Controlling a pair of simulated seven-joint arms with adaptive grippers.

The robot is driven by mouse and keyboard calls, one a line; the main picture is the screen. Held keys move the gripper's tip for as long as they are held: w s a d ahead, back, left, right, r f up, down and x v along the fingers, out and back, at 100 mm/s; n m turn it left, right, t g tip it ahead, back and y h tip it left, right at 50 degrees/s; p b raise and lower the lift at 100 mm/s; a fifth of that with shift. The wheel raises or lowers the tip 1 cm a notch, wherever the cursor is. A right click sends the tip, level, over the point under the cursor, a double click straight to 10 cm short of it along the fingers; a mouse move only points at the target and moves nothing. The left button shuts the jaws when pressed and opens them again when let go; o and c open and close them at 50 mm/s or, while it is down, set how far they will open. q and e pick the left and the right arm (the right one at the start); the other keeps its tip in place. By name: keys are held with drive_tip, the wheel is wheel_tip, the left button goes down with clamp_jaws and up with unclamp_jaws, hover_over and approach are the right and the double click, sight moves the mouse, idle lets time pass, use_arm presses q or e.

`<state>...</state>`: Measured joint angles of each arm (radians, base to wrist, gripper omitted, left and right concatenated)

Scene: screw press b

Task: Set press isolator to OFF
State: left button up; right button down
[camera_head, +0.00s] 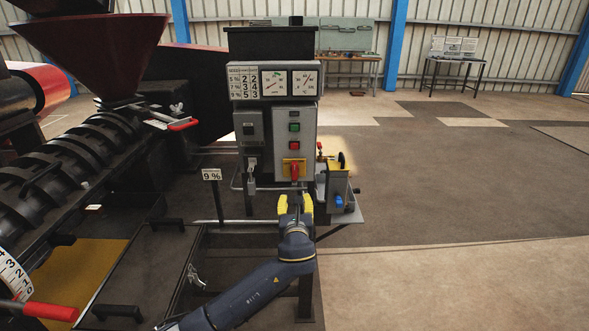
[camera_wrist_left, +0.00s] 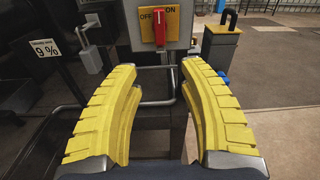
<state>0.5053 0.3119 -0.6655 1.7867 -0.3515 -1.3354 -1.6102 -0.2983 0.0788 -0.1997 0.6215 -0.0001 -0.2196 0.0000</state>
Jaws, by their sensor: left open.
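The press isolator is a red handle on a yellow plate (camera_head: 294,168), low on the front of a grey control box. In the left wrist view the red handle (camera_wrist_left: 159,27) stands about upright between the words OFF on the left and ON on the right. I cannot tell which setting it is at. My left gripper (camera_head: 295,203) is just below and in front of the isolator, apart from it. In the left wrist view its yellow fingers (camera_wrist_left: 158,72) are spread wide with nothing between them. My right gripper is not in view.
Green and red buttons (camera_head: 294,127) sit above the isolator. A padlock-like grey part (camera_head: 251,186) hangs to its left. A "9 %" sign (camera_head: 211,174) stands further left. A small side table (camera_head: 346,216) with tools is at the right. A metal rail (camera_wrist_left: 158,102) runs below the isolator.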

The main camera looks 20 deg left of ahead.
sight(295, 169)
use_arm(q)
drive_tip(key=shift+t+y, duration=0.3)
drive_tip(key=r+x, duration=0.1)
drive_tip(key=x, duration=1)
drive_tip(key=r+x, duration=0.1)
drive_tip(key=x, duration=0.5)
drive_tip(key=shift+d+r, duration=0.15)
drive_tip(key=shift+r, duration=0.15)
drive_tip(key=shift+c, duration=0.2)
clamp_jaws()
